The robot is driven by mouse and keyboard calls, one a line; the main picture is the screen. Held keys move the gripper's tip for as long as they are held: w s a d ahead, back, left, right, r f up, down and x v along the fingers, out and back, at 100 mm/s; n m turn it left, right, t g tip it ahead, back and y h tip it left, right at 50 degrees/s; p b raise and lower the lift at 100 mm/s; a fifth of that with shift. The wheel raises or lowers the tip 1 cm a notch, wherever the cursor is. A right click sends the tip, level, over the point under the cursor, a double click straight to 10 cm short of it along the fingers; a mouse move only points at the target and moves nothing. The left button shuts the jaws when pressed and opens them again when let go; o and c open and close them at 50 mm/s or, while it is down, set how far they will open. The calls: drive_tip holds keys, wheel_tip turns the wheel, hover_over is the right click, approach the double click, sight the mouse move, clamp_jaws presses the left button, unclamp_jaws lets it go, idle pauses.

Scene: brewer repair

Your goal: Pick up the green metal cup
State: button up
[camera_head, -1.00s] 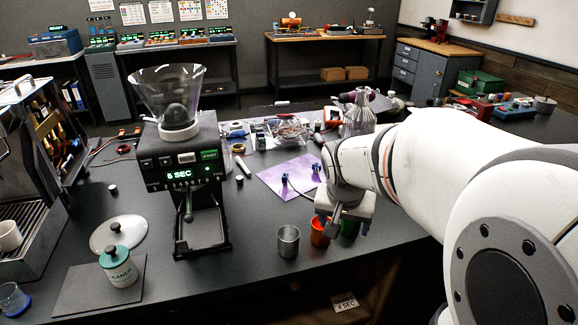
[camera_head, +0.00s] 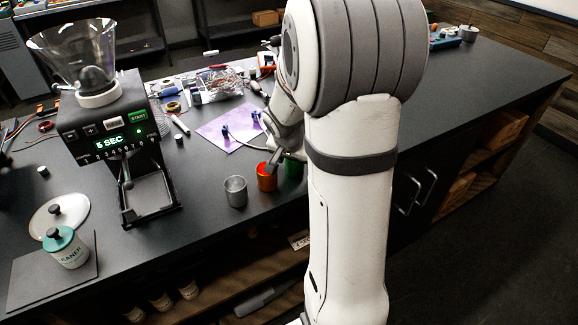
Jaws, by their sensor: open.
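The green metal cup (camera_head: 293,169) stands on the dark counter near its front edge, to the right of the orange cup. Only part of it shows, as my arm covers its right side. The orange cup (camera_head: 266,180) and a grey metal cup (camera_head: 235,191) stand in a row to its left. My gripper (camera_head: 277,161) is over the orange and green cups, with one finger visible by the orange cup's rim. The other finger is hidden behind my arm. The gripper is open, and I cannot tell whether it touches a cup.
A coffee grinder (camera_head: 115,150) with a clear hopper stands on the left. A teal-lidded canister (camera_head: 66,248) is on a dark mat at front left. A purple sheet (camera_head: 226,132) and loose wires lie behind the cups. Shelves are under the counter.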

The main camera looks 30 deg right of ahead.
drive_tip(key=shift+c, duration=0.3)
drive_tip(key=c, duration=1)
